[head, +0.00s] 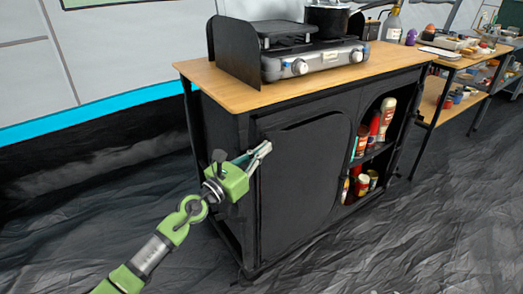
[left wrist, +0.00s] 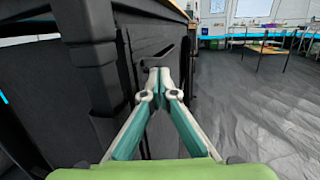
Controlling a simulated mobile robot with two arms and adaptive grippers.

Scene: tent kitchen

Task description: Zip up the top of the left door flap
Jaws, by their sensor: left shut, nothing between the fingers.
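The left door flap (head: 300,185) is a black fabric panel on the front of the black cabinet (head: 223,112). It covers the cabinet's left opening, and a curved seam runs along its top. I cannot make out a zip pull. My left gripper (head: 267,147) is at the flap's upper left edge, with its fingertips together and nothing between them. In the left wrist view, its fingertips (left wrist: 160,72) meet in front of the dark cabinet front. I cannot tell whether they touch the fabric. My right gripper is not in view.
A stove (head: 315,62) with a black pot (head: 327,20) stands on the wooden top (head: 225,82). The right opening is uncovered and shows bottles and jars (head: 386,118) on shelves. A cluttered side table (head: 440,62) stands to the right. The grey floor (head: 420,235) in front is clear.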

